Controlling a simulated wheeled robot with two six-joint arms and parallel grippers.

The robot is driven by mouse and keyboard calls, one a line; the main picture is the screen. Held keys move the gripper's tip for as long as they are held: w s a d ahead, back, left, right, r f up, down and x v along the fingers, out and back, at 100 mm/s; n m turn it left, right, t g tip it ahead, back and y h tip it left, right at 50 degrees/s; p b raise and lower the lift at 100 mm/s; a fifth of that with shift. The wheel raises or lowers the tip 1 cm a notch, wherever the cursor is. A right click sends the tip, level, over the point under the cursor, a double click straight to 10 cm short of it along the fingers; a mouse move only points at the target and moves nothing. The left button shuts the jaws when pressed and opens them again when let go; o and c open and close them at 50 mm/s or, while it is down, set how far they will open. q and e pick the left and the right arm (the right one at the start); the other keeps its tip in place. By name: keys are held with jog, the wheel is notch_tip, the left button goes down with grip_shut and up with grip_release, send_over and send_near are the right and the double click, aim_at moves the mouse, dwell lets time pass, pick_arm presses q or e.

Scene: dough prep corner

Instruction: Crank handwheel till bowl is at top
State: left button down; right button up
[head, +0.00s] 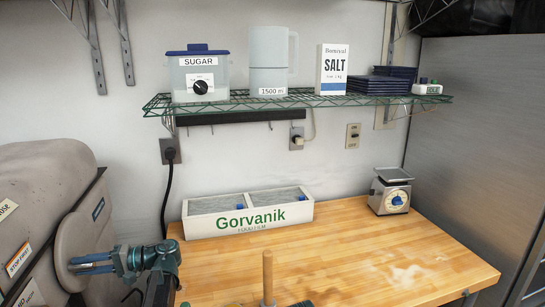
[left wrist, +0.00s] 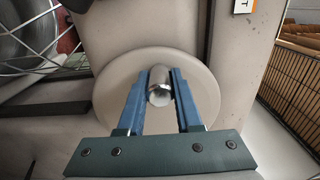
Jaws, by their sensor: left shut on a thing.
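The mixer (head: 40,190) is a large grey-beige machine at the left edge of the head view. Its handwheel (head: 88,238) is a round beige disc on the side. In the left wrist view the handwheel (left wrist: 118,100) faces me, with a short metal handle (left wrist: 159,88) sticking out. My left gripper (head: 70,264) is shut on this handle; its blue fingers (left wrist: 158,85) lie on both sides of it. A metal bowl (left wrist: 25,45) shows partly behind a wire guard at the wrist view's upper left. Its height is hard to tell.
A wooden table (head: 350,250) holds a Gorvanik box (head: 250,225) and a scale (head: 390,192). An upright wooden handle (head: 267,275) stands at the bottom edge. A wire shelf (head: 300,99) carries containers above. A black cable (head: 167,195) hangs behind the mixer.

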aim_at(68, 252)
pick_arm(q)
jog(key=shift+w, duration=0.2)
jog(key=shift+w+a+r+p, duration=0.1)
jog(key=shift+w+r+p, duration=0.15)
jog(key=shift+r+p, duration=0.75)
jog(key=shift+f, duration=0.15)
jog(key=shift+w+a+r+p, duration=0.1)
jog(key=shift+w+r+p, duration=0.25)
jog(key=shift+r+p, duration=0.45)
